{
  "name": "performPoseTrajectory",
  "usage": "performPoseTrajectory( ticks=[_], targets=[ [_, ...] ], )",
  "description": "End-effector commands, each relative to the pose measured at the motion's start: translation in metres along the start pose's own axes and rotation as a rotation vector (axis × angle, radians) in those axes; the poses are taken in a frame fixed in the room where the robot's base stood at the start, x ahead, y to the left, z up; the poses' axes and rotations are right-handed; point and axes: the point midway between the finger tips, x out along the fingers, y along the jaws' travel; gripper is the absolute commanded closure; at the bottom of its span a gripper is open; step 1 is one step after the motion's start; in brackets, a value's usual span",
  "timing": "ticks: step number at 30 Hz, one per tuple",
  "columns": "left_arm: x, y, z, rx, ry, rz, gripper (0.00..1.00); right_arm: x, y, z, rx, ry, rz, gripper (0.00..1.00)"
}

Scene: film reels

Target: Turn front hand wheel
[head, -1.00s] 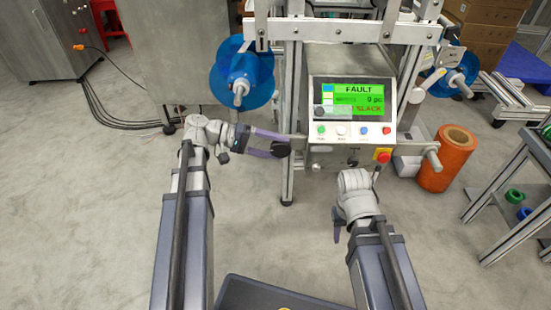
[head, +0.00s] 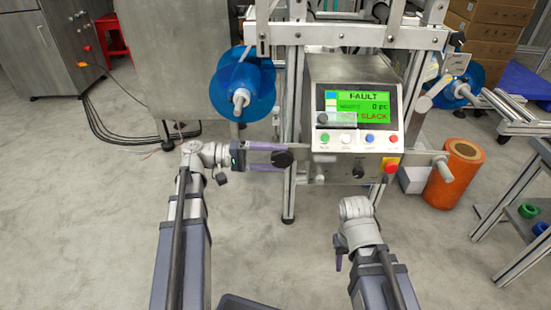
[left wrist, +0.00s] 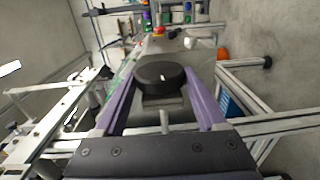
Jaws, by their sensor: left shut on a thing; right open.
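The front hand wheel (head: 282,159) is a black round knob at the left of the machine's front, below the control panel. In the left wrist view the black wheel (left wrist: 160,76) sits between the two purple fingers, with a small white mark on its face. My left gripper (head: 278,158) is shut on it, one finger on each side. My right gripper (head: 338,250) is at the lower right, apart from the machine, pointing down; its fingers are small in the head view.
The control panel (head: 357,115) shows FAULT and SLACK on a green screen. A blue reel (head: 243,85) hangs at the left; an orange roll (head: 453,172) stands at the right. The floor in front is clear.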

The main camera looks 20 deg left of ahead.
Motion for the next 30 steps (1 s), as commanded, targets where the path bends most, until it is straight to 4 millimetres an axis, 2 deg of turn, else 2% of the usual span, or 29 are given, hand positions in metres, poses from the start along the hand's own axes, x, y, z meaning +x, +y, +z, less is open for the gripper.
performPoseTrajectory(
  ticks=[2,3,10,19,30],
  targets=[
    [0.001,-0.001,0.002,0.0,-0.005,-0.003,0.82,0.0,0.0,0.0,0.0,0.0,0.0,0.56],
    [0.001,-0.001,0.002,0.0,-0.005,-0.003,0.26,0.0,0.0,0.0,0.0,0.0,0.0,0.56],
    [0.001,0.0,0.001,0.0,-0.003,-0.002,0.0,0.0,0.0,0.0,0.0,0.0,0.0,0.56],
    [-0.005,0.0,0.0,0.0,-0.001,-0.001,0.0,0.0,0.0,0.0,0.0,0.0,0.0,0.56],
    [-0.061,0.0,-0.001,-0.001,0.0,-0.002,0.0,-0.003,0.0,0.0,0.0,0.0,0.0,0.56]
  ],
)
